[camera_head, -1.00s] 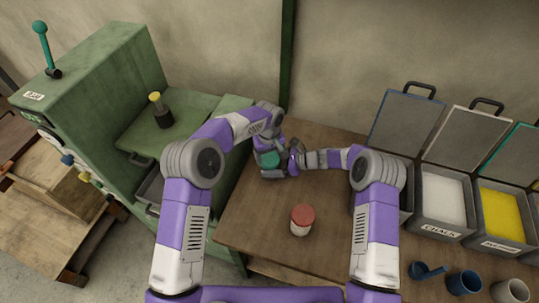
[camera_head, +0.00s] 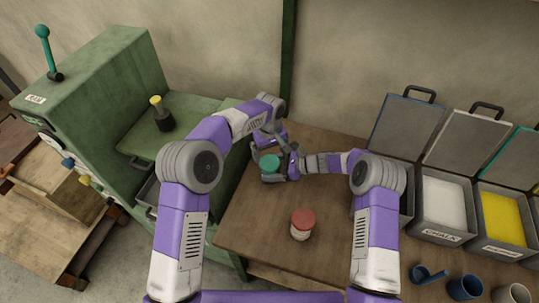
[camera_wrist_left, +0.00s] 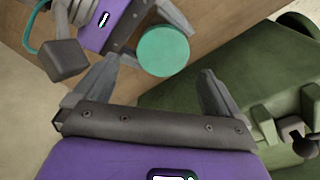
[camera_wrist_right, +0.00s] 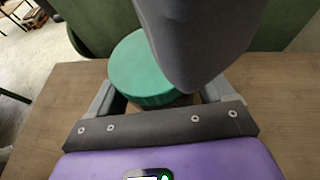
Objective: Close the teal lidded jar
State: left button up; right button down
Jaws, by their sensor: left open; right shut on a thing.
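The teal lidded jar (camera_head: 270,162) stands near the back left of the wooden table. Its round teal lid (camera_wrist_left: 164,50) is on top and also shows in the right wrist view (camera_wrist_right: 140,75). My right gripper (camera_wrist_right: 160,100) is shut on the jar, its fingers on either side below the lid. The jar's body is mostly hidden, and I cannot tell how tightly the lid sits. My left gripper (camera_wrist_left: 155,85) is open and empty, close to the lid but apart from it. A dark grey part of my left arm blocks part of the right wrist view.
A jar with a red lid (camera_head: 302,222) stands mid-table. A green machine (camera_head: 95,110) stands left of the table. The table's front middle is clear.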

aim_at(269, 162)
pick_arm(q)
jog(key=shift+c, duration=0.3)
jog(key=shift+s+f, duration=0.1)
jog(key=n, duration=0.2)
jog(key=shift+s+a+f+n+g, duration=0.1)
jog(key=shift+s+n+g, duration=0.2)
jog(key=n, duration=0.2)
jog(key=shift+a+r+n, duration=0.1)
jog(key=shift+r+n, duration=0.2)
jog(key=shift+n, duration=0.1)
jog(key=r+n, duration=0.1)
jog(key=n, duration=0.1)
jog(key=shift+r+n, duration=0.2)
jog(key=shift+n, duration=0.1)
jog(key=shift+w+r+n, duration=0.3)
jog(key=shift+r+n, duration=0.5)
jog(key=shift+n, duration=0.2)
jog(key=shift+f, duration=0.1)
jog(key=shift+w+f, duration=0.15)
jog(key=shift+f, duration=3.75)
